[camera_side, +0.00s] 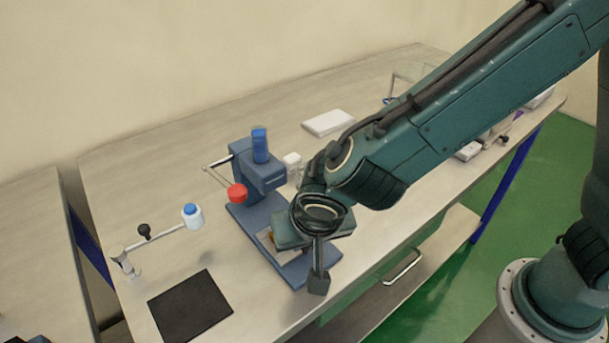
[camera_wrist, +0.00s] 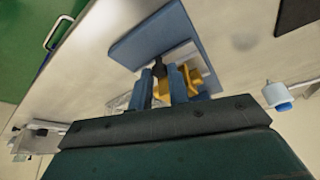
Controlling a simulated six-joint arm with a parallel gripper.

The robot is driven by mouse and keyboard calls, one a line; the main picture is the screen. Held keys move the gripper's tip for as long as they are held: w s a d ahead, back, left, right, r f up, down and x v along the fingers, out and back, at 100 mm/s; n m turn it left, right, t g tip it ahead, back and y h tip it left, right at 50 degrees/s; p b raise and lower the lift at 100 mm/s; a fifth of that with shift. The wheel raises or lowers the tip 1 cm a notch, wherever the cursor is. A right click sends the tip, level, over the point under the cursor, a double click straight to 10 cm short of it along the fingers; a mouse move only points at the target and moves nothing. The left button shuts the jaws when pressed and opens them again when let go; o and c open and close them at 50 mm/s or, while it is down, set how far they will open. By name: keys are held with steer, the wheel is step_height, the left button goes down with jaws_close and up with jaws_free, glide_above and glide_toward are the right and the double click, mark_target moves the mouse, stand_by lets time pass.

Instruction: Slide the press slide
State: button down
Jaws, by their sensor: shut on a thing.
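A blue press (camera_side: 245,165) stands on the bench in the side view, with a red ball (camera_side: 237,193) on its lever and a blue cylinder on top. Its blue base (camera_wrist: 150,38) shows in the wrist view. The press slide shows there as a yellow-orange block (camera_wrist: 193,77) on a pale plate. My gripper (camera_wrist: 180,88) is over the base in the wrist view, its jaws shut on the press slide. The exact contact is partly hidden. In the side view my wrist covers the jaws and most of the slide.
A dark square mat (camera_side: 190,305) lies at the front left. A white bottle with a blue cap (camera_side: 192,215) and a rod with a black knob (camera_side: 144,231) are to the left of the press. A white slab (camera_side: 328,123) lies behind. The bench's front edge is close.

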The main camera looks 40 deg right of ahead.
steer(key=shift+w, duration=2)
steer(key=c, duration=1.3)
jaws_free()
steer(key=shift+c, duration=0.2)
steer(key=v, duration=1.4)
steer(key=shift+s+f, duration=0.1)
